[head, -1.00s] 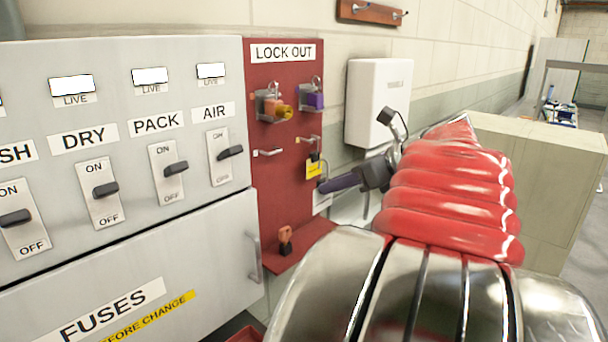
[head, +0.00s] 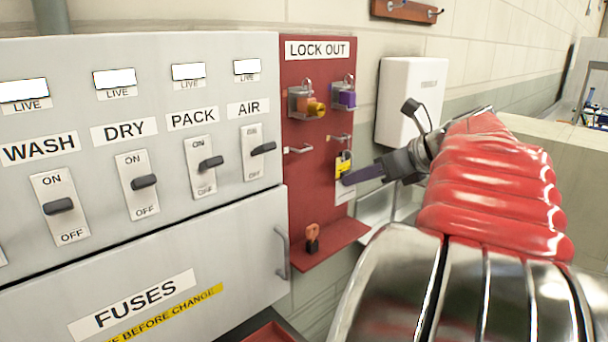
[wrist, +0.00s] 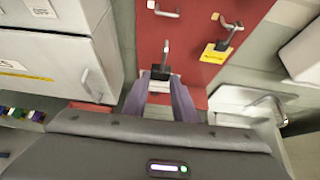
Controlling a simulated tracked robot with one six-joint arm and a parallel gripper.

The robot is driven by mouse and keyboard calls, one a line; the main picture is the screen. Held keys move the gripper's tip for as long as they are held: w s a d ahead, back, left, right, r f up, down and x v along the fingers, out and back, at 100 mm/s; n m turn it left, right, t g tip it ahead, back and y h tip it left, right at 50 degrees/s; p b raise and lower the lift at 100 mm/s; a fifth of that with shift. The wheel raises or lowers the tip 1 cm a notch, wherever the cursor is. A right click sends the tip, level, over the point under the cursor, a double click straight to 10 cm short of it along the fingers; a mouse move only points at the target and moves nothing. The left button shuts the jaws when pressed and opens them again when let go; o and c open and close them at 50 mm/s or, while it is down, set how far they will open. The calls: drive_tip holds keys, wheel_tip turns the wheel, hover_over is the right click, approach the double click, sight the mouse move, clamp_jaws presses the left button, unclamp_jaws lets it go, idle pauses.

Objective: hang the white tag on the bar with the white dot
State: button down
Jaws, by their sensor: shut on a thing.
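My gripper (wrist: 162,88) has its two purple fingers shut on a black padlock with a metal shackle and a white tag. The black body (wrist: 160,72) shows between the fingertips, shackle upward. In the head view the white tag (head: 344,197) shows below my gripper (head: 346,180), in front of the red board. One bar (head: 298,150) sticks out empty at mid-height on the left. Another bar (head: 340,137) on the right carries a yellow tag (wrist: 215,53), just right of the held lock in the wrist view.
A white box (head: 395,90) is right.

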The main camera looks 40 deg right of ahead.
drive_tip(key=w+f, duration=0.2)
drive_tip(key=w, duration=1.2)
drive_tip(key=shift+a, duration=0.2)
idle(1.4)
drive_tip(key=shift+f, duration=0.1)
drive_tip(key=c, duration=1.4)
unclamp_jaws()
drive_tip(key=shift+o, duration=0.2)
drive_tip(key=shift+s, duration=0.15)
drive_tip(key=v, duration=1.3)
drive_tip(key=shift+s, duration=0.25)
